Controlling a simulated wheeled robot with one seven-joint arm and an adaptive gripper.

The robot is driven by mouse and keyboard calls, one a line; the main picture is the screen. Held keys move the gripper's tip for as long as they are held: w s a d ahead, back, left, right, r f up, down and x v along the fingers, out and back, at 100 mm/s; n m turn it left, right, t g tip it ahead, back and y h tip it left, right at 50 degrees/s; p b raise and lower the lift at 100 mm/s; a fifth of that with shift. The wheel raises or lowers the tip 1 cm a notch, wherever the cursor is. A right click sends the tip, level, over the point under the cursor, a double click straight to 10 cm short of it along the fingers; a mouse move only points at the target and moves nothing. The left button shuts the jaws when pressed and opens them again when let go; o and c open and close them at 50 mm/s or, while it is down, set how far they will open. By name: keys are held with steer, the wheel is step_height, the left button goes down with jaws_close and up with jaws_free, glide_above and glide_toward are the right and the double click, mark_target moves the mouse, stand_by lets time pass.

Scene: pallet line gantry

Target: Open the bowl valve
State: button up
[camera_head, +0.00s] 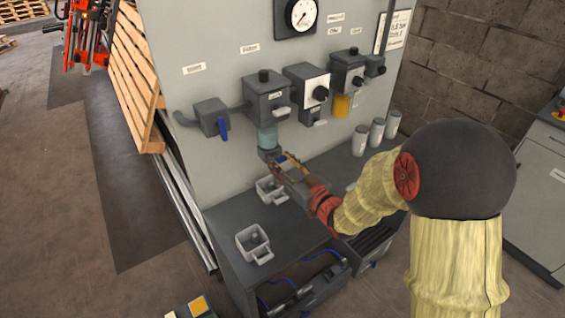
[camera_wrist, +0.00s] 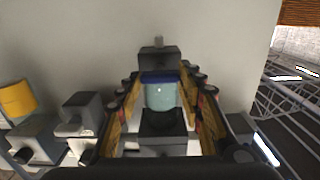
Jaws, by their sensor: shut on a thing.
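The teal see-through bowl (camera_head: 267,138) hangs under a dark grey box (camera_head: 267,97) on the panel. A dark block under the bowl, which I take to be the bowl valve (camera_head: 268,153), is partly hidden by my gripper (camera_head: 276,160). In the wrist view, which appears upside down, the teal bowl (camera_wrist: 160,97) has a blue band. The dark block with a small grey stub, the valve (camera_wrist: 158,60), lies past it, between the fingertips of my gripper (camera_wrist: 158,74). The fingers flank the bowl and appear shut on the valve. Contact is hard to see.
A blue-handled valve (camera_head: 223,128) is left of the bowl; a yellow bowl (camera_head: 342,106) is right. A grey bench (camera_head: 226,225) below carries square cups (camera_head: 254,243) and several canisters (camera_head: 376,133). A gauge (camera_head: 301,14) is above. Open floor lies left.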

steer(key=shift+m, duration=0.3)
steer(key=m+p, duration=0.1)
steer(key=m, duration=0.2)
steer(key=shift+d+m, duration=0.1)
steer(key=shift+m, duration=0.2)
steer(key=m+p, duration=0.2)
steer(key=m, duration=0.2)
steer(key=shift+w+m, duration=0.1)
steer(key=shift+m, duration=0.2)
steer(key=m+p, duration=0.2)
steer(key=m, duration=0.2)
steer(key=shift+d+f+m, duration=0.1)
steer(key=shift+m, duration=0.2)
steer(key=shift+f+m+p, duration=0.15)
steer(key=shift+m+p, duration=1.15)
steer(key=shift+m, duration=0.9)
steer(key=o, duration=1.2)
steer(key=shift+c, duration=0.2)
